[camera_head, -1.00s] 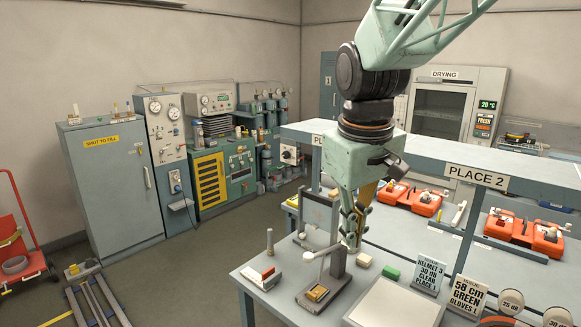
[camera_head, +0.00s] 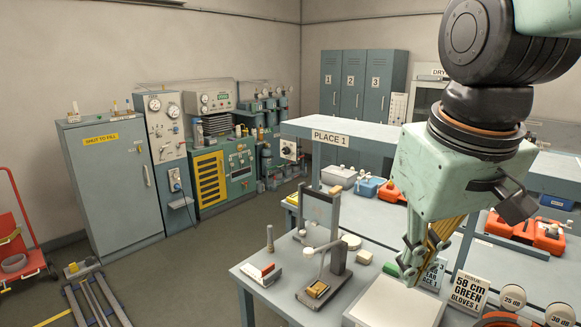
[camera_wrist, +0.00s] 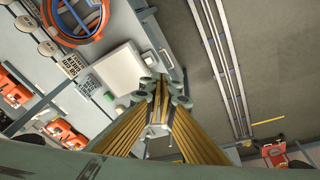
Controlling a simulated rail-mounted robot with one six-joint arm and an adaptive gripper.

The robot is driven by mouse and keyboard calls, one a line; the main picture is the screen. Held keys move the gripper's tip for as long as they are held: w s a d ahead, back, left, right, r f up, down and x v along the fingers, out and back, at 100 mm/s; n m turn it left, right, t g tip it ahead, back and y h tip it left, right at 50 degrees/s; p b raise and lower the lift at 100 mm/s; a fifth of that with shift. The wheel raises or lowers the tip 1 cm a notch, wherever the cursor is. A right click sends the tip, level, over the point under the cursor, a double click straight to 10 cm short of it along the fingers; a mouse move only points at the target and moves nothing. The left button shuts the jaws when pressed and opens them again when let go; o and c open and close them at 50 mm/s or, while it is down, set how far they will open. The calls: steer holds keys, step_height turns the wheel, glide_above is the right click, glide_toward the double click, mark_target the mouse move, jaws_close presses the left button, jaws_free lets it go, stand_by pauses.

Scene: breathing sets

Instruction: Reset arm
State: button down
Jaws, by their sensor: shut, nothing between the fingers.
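My gripper (camera_head: 412,262) hangs from my green arm at the right of the head view, fingers pointing down over the bench (camera_head: 262,281). Its fingers are together with nothing between them. In the wrist view my gripper (camera_wrist: 163,88) shows at the centre, with yellow-ribbed fingers meeting. The fingertips are near the white square plate (camera_head: 385,302), which also shows in the wrist view (camera_wrist: 118,68); I cannot tell the height above it. The arm hides part of the bench and the right-hand shelf.
Orange cases (camera_head: 545,238) sit behind. A shelf marked PLACE 1 (camera_head: 330,137) runs above. Lockers (camera_head: 363,85) stand at the back. The floor at left is open around a rail frame (camera_head: 95,297).

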steer(key=s+d+f+m+b, duration=0.1)
steer(key=s+d+f+m, duration=0.1)
steer(key=s, duration=1.1)
steer(key=shift+f+m+t, duration=0.3)
steer(key=shift+f+t, duration=0.05)
steer(key=shift+t, duration=0.05)
